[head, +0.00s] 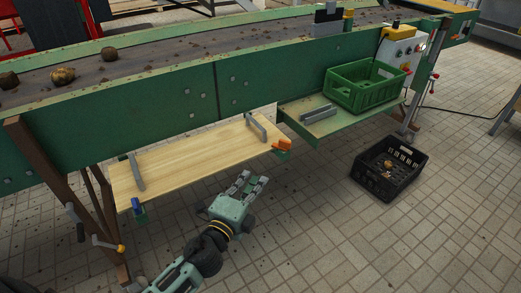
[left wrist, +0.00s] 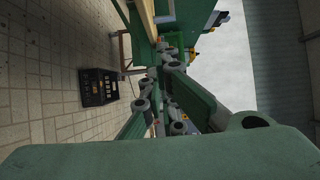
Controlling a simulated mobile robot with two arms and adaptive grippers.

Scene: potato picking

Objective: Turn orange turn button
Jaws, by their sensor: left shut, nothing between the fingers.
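An orange turn piece (head: 282,145) sits at the right end of the wooden shelf (head: 190,160), at the front corner below the green conveyor side. My left gripper (head: 249,183) is below and left of it in the picture, apart from it, fingers pointing up toward the shelf. The gripper is shut and empty. Its linked fingers fill the middle of the left wrist view (left wrist: 165,85); I cannot make out the orange piece clearly there. My right gripper is not in view.
A blue piece (head: 138,207) sits at the shelf's left end. A green crate (head: 362,98) stands on a green side shelf; a black crate (head: 366,183) is on the tiled floor. A control box (head: 399,50) hangs at upper right. Potatoes (head: 62,76) lie on the belt.

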